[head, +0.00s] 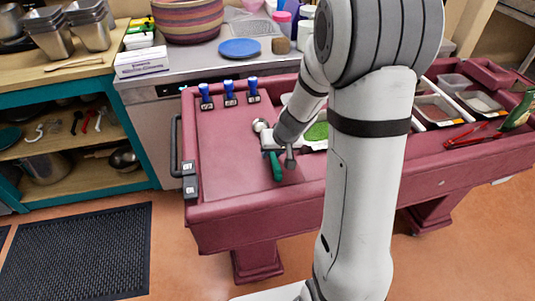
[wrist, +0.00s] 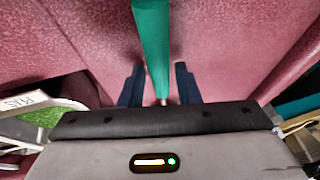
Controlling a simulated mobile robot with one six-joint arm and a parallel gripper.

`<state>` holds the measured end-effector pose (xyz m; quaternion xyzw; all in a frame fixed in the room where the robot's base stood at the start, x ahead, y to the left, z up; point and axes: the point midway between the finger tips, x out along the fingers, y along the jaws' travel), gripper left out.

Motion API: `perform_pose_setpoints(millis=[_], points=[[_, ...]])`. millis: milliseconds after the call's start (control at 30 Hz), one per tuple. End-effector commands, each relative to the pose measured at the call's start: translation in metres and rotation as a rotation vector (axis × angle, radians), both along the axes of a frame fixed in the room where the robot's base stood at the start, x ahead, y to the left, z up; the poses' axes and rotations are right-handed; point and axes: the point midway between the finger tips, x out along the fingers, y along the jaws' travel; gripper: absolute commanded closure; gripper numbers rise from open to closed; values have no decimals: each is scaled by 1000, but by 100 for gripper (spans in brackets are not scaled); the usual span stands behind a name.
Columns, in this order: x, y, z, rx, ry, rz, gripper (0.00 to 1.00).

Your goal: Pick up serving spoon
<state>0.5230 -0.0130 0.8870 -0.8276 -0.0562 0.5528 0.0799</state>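The serving spoon (head: 276,168) lies on the red cart top, its green handle toward the front edge. A round metal bowl (head: 260,125), seemingly the spoon's, shows behind my gripper; the part between is hidden. My gripper (head: 280,157) is over the spoon. In the wrist view, the green handle (wrist: 152,40) runs between the two dark fingers of my gripper (wrist: 159,85). The fingers are apart, with a gap on each side of the handle. I cannot tell how far the fingertips are above the surface.
The red cart (head: 225,165) is bare left of the spoon. Blue-handled tools (head: 229,92) stand along its back edge. A white tray of green food (head: 317,131) is right of my gripper. Red tongs (head: 474,135) lie far right. A counter with a blue plate (head: 240,48) is behind.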

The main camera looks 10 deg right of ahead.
Motion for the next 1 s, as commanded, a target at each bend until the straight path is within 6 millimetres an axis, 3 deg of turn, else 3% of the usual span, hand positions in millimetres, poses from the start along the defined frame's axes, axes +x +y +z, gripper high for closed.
perform_pose_setpoints(millis=[67, 400, 700, 833, 1000], points=[[0, 0, 0, 0, 0, 0, 71], [0, 0, 0, 0, 0, -1, 99], [0, -1, 2, 0, 0, -1, 100], [0, -1, 16, 1, -1, 0, 100], [0, -1, 51, 0, -4, 0, 100]])
